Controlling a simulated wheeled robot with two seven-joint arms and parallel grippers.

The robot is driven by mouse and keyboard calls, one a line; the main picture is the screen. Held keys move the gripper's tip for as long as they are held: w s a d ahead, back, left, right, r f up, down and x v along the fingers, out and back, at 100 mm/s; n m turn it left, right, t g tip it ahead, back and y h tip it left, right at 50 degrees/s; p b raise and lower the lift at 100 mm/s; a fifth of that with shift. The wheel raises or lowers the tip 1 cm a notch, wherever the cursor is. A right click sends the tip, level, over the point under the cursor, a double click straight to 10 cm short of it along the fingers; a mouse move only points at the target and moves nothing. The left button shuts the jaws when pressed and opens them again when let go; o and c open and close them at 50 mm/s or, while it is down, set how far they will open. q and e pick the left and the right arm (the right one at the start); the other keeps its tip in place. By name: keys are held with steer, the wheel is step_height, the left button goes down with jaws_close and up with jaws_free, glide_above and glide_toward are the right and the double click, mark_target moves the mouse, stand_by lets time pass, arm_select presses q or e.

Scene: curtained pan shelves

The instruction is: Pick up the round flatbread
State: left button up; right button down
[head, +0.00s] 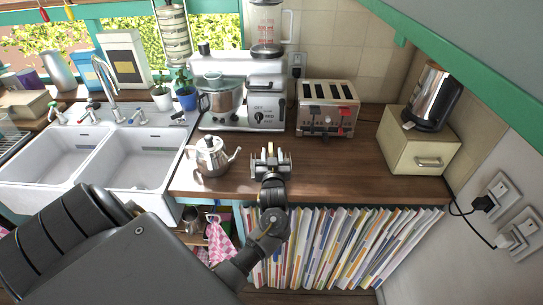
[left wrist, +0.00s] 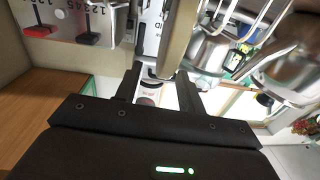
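I cannot make out a round flatbread for certain in either view. My left gripper (head: 271,158) is above the wooden counter, right of the steel teapot and in front of the coffee machine. In the left wrist view its two fingers (left wrist: 159,88) stand apart with a clear gap. A narrow tan strip (left wrist: 179,38) shows beyond the gap, nearer the right finger; I cannot tell whether it is the flatbread or whether it touches the gripper. My right gripper is not in view.
A steel teapot (head: 212,157), a coffee machine (head: 262,95), a toaster (head: 327,107) and a beige bread box (head: 418,142) stand on the counter (head: 345,168). A double sink (head: 140,160) is at left. Upright books (head: 335,245) fill the shelf below. The counter's front right is clear.

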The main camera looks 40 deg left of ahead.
mark_target(271, 145)
arm_select(q)
steer(key=p+x, duration=0.1)
steer(key=x, duration=0.3)
steer(key=shift+a, duration=0.1)
steer(key=shift+c, duration=0.5)
jaws_close()
